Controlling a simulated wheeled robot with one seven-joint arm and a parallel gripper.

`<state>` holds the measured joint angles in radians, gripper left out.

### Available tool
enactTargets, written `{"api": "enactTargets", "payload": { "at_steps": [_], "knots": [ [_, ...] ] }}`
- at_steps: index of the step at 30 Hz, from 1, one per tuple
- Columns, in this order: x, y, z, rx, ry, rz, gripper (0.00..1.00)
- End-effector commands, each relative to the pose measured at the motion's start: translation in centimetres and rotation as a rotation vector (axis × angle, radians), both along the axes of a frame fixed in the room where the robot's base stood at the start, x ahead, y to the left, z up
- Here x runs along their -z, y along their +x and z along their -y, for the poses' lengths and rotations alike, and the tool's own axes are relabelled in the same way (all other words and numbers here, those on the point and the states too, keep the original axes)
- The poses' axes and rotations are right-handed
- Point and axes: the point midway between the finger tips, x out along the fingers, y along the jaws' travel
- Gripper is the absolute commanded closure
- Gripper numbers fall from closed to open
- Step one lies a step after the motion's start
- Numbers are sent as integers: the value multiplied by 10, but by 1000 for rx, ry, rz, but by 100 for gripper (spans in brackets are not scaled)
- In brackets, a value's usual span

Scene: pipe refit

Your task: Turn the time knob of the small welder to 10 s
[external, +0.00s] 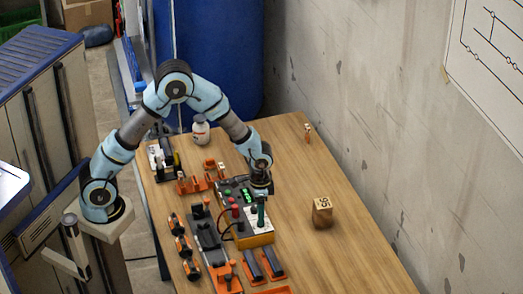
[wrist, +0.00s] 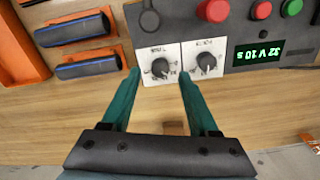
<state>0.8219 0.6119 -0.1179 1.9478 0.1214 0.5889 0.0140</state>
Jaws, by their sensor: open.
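The small welder (external: 257,240) stands on the workbench, below my gripper (external: 261,222) in the external view. In the wrist view the welder's panel (wrist: 225,20) runs along the top, upside down. It has two dark knobs on white dial plates, a left knob (wrist: 160,67) and a right knob (wrist: 206,62). Their labels are too small to read surely.
Red (wrist: 213,10) and green (wrist: 291,7) parts sit on the panel by the knobs. Blue-and-black pieces in orange holders (wrist: 85,45) lie beside the welder. The bench's right side is mostly clear.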

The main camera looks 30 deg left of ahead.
Motion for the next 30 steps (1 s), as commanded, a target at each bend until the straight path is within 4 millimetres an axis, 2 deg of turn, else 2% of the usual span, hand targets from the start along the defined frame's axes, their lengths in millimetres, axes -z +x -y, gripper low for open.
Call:
{"api": "enactTargets", "payload": {
  "at_steps": [6, 12, 17, 30],
  "knots": [
    [-44, 2, 1, -1, -4, 5, 40],
    [-71, 1, 0, 0, -2, 2, 40],
    [-79, 1, 0, 0, -1, 1, 40],
    [-79, 1, 0, 0, 0, 0, 40]
  ]
}}
